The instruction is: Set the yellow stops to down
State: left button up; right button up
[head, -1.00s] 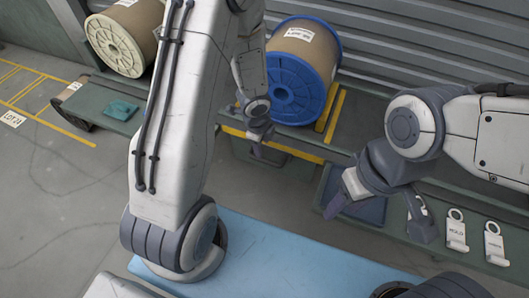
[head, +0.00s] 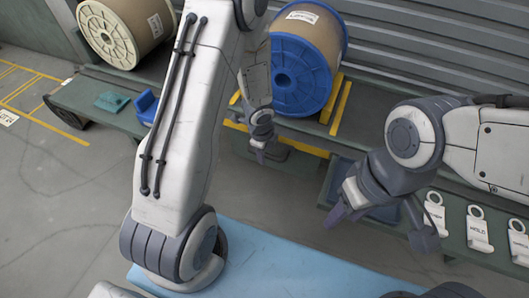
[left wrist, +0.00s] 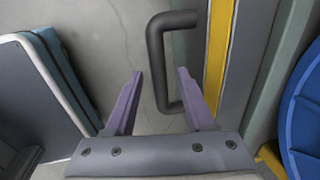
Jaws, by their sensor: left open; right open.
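Two yellow bars (head: 340,104) lie on the green rack to the right of the blue-flanged copper spool (head: 302,60); I cannot tell whether these are the stops or painted strips. A yellow strip also runs along the rack's front edge and shows in the left wrist view (left wrist: 218,60). My left gripper (head: 258,156) hangs in front of that edge, below the blue spool. My right gripper (head: 380,228) is open over the lower right of the rack.
A cream-flanged spool (head: 108,35) stands at the back left. A teal piece (head: 112,102) and a blue block (head: 147,107) lie on the rack nearby. White hooked tags (head: 478,230) lie at the right. A blue tray (head: 335,185) is behind my right gripper. Open floor lies left.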

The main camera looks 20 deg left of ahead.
pick_arm(q)
grip_shut()
dwell(1.3)
